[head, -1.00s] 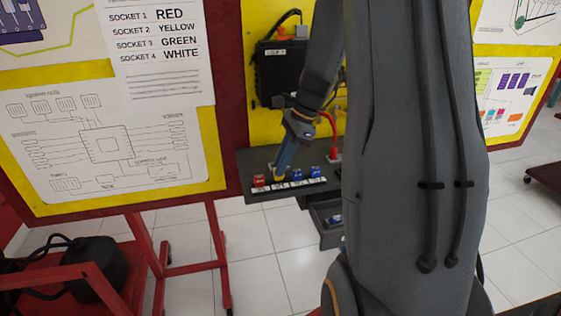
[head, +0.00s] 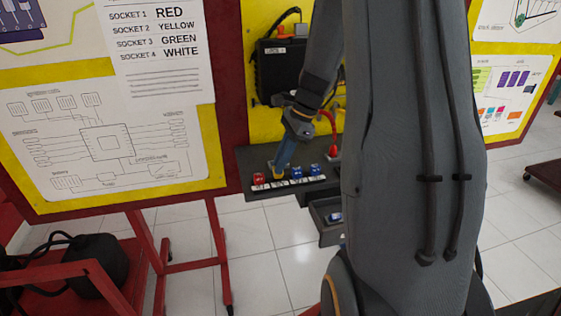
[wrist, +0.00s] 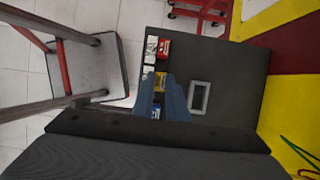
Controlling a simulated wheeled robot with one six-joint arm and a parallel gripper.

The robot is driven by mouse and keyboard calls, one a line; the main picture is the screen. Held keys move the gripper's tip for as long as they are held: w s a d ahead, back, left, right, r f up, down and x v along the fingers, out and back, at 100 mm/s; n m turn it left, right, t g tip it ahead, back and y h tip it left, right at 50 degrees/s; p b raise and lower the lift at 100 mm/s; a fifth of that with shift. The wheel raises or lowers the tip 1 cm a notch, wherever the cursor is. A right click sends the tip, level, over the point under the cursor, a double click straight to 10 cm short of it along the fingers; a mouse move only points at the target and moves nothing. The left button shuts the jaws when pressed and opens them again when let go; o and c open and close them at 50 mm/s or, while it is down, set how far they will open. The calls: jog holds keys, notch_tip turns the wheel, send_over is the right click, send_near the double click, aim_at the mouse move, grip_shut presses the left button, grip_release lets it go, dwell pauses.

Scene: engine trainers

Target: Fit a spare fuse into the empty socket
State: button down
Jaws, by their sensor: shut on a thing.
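A dark fuse shelf (head: 245,160) juts out below the yellow board, with a row of fuses along its front edge. My gripper (head: 281,166) points down at the second place and is shut on a yellow fuse (head: 278,175).
A sheet (head: 155,40) lists socket 1 red, 2 yellow, 3 green, 4 white. A black box (head: 280,68) hangs on the board behind my wrist. A red cable (head: 333,135) runs to the shelf's right. An open drawer (head: 326,222) is below. My arm hides the right side.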

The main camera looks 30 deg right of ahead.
jog(key=shift+f+b, duration=0.3)
jog(key=shift+f, duration=0.55)
dwell(0.6)
jog(key=c, duration=2)
grip_release()
jog(key=shift+p+v, duration=2.35)
jog(key=shift+v, duration=0.35)
jog(key=shift+a, duration=0.15)
jog(key=shift+r, duration=0.1)
jog(key=shift+r+p, duration=0.3)
jog(key=shift+p, duration=0.2)
